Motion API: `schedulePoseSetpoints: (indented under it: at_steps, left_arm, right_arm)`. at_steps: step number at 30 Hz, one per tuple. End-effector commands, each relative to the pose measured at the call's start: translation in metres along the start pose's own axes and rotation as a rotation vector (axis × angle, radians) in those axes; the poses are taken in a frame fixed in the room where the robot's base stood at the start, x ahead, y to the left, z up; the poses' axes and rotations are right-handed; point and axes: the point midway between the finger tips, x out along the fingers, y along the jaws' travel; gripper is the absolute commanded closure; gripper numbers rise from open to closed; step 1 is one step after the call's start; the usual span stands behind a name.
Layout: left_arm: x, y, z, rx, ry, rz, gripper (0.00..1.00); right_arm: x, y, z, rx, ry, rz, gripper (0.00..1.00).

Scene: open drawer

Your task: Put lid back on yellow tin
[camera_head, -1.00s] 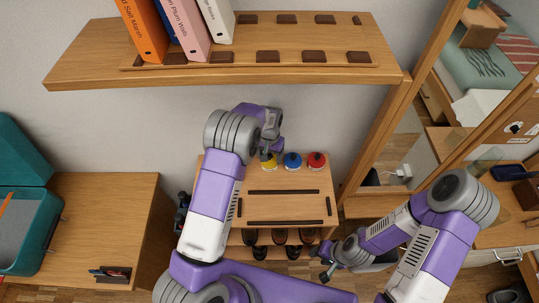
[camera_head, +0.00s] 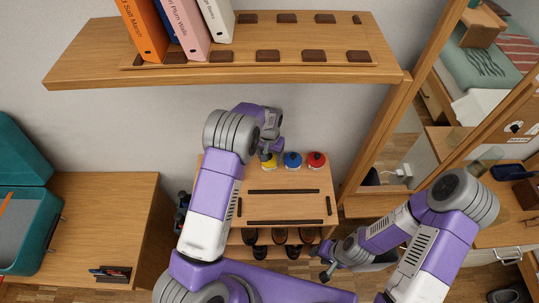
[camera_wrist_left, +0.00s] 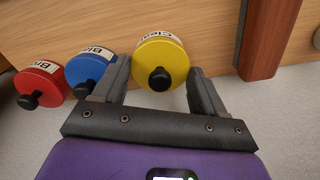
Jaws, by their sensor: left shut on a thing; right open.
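The yellow tin (camera_head: 268,164) stands on the small wooden shelf unit, at the left end of a row of tins. The yellow lid (camera_wrist_left: 165,62) with its black knob is at the tin's top, between the fingers of my left gripper (camera_wrist_left: 157,78) in the left wrist view. The label shows past the lid; any gap between lid and tin cannot be told. My left gripper (camera_head: 267,151) is shut on the lid and partly hides it in the head view. My right gripper (camera_head: 326,267) is open and empty, low to the right of the shelf unit.
A blue tin (camera_head: 292,159) and a red tin (camera_head: 316,160) stand close beside the yellow one. Dark strips lie on the unit's top (camera_head: 285,207). A wall shelf (camera_head: 220,73) with books hangs above my left arm. A mirror-like frame (camera_head: 375,125) stands at right.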

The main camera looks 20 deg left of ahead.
Motion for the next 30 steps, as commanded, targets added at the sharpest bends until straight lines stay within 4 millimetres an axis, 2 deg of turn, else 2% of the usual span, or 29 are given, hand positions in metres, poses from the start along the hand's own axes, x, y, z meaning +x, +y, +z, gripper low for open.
schedulePoseSetpoints:
  at_steps: [14, 15, 19, 20, 30]
  left_arm:
    - [0.0004, -0.0002, 0.0000, 0.000, 0.000, 0.000, 0.57]
    - [0.0004, -0.0002, 0.0000, 0.000, 0.000, 0.000, 0.23]
    - [0.0004, -0.0002, 0.0000, 0.000, 0.000, 0.000, 0.03]
    - [0.0004, -0.0002, 0.0000, 0.000, 0.000, 0.000, 0.00]
    - [0.0003, -0.0002, 0.0001, 0.000, 0.000, 0.000, 0.00]
  right_arm:
    - [-0.0004, -0.0001, 0.0000, 0.000, 0.000, 0.000, 0.57]
    - [-0.0004, -0.0001, 0.0000, 0.000, 0.000, 0.000, 0.57]
    - [-0.0004, -0.0002, 0.0000, 0.000, 0.000, 0.000, 0.57]
    - [-0.0004, -0.0002, 0.0000, 0.000, 0.000, 0.000, 0.57]
    - [-0.0005, -0.0002, 0.0000, 0.000, 0.000, 0.000, 0.57]
